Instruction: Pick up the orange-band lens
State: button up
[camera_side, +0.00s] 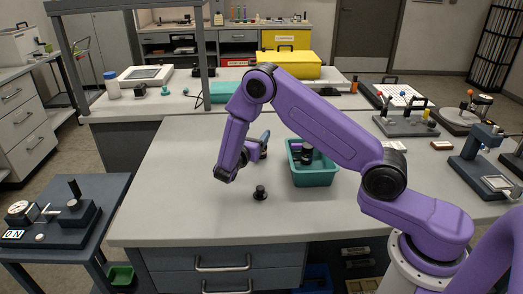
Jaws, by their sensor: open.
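A small black knobbed piece (260,193) stands on the grey table in front of the teal bin; it may be a lens, but I cannot make out an orange band on it. My gripper (262,146) is open, just right of my lowered wrist, above and behind the black piece and apart from it. Its fingers are small and partly hidden, and I see nothing held in them. The teal bin (314,176) stands right of my gripper. Dark and purple items (304,152) sit inside it, too small to identify.
The front and left of the grey table (170,205) are clear. A yellow case (287,66) lies at the back. A tray with coloured knobs (406,122) and a dark blue instrument (482,160) stand at the right. A side table (62,230) holds another instrument at the left.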

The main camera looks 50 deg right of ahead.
notch_tip(320, 180, down, 8)
jog(key=shift+a+f, duration=0.1)
jog(key=shift+x, duration=3.85)
jog(key=shift+w, duration=0.15)
jog(key=shift+a, duration=0.1)
jog(key=c, duration=1.2)
jog(key=shift+o, duration=0.2)
jog(key=shift+r, duration=0.3)
